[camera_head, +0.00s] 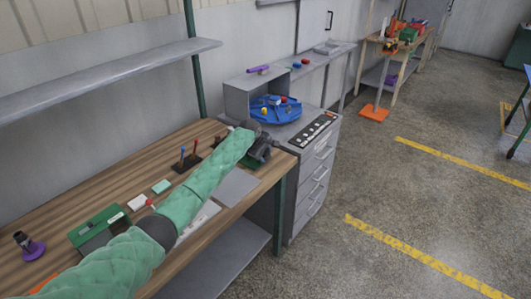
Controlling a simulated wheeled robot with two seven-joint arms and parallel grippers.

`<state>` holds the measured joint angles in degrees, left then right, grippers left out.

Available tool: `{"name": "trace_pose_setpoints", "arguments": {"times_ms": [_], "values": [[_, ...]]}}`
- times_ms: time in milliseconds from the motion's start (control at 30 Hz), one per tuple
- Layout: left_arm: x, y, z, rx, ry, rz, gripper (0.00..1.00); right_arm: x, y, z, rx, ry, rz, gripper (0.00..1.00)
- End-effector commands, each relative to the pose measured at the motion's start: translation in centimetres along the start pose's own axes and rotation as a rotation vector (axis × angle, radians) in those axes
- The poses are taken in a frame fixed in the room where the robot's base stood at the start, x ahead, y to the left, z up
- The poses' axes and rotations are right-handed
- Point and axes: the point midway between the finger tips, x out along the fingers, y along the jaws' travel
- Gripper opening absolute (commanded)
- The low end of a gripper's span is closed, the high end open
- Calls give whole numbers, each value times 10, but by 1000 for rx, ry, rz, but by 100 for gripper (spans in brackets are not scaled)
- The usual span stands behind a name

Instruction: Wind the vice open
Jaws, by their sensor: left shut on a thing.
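The vice (260,152) is a small dark green and black block at the far right end of the wooden workbench, partly hidden behind my left arm. My left arm, in a green quilted sleeve, reaches from the lower left across the bench to it. My left gripper (252,127) is dark and small at the arm's end, against the vice, shut on what seems to be its handle. The handle and the jaw gap are too small and covered to make out. My right gripper is out of view.
The wooden workbench (60,215) carries a green box (98,226), a purple-based item (30,246), small blocks and a pen holder (187,160). A grey drawer cabinet (312,180) with a blue round tray (275,110) stands just beyond the vice. The floor at right is clear.

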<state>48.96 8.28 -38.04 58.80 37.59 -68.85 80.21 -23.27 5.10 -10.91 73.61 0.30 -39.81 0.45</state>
Motion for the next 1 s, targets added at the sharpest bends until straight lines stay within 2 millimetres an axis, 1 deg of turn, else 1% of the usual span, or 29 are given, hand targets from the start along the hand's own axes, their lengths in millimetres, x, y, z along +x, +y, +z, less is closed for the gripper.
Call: {"name": "trace_pose_setpoints", "arguments": {"times_ms": [33,233,500,633,800,1000], "values": [[1,-3,2,-3,-4,33,18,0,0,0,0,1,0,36],[3,-6,1,-2,-3,168,18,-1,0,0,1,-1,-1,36],[3,-8,1,-1,-1,299,18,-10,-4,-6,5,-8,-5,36],[3,-8,0,-1,-1,331,18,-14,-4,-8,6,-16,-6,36],[3,-8,1,0,-2,347,18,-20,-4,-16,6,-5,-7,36],[3,-8,1,0,-2,348,18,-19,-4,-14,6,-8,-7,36]]}}
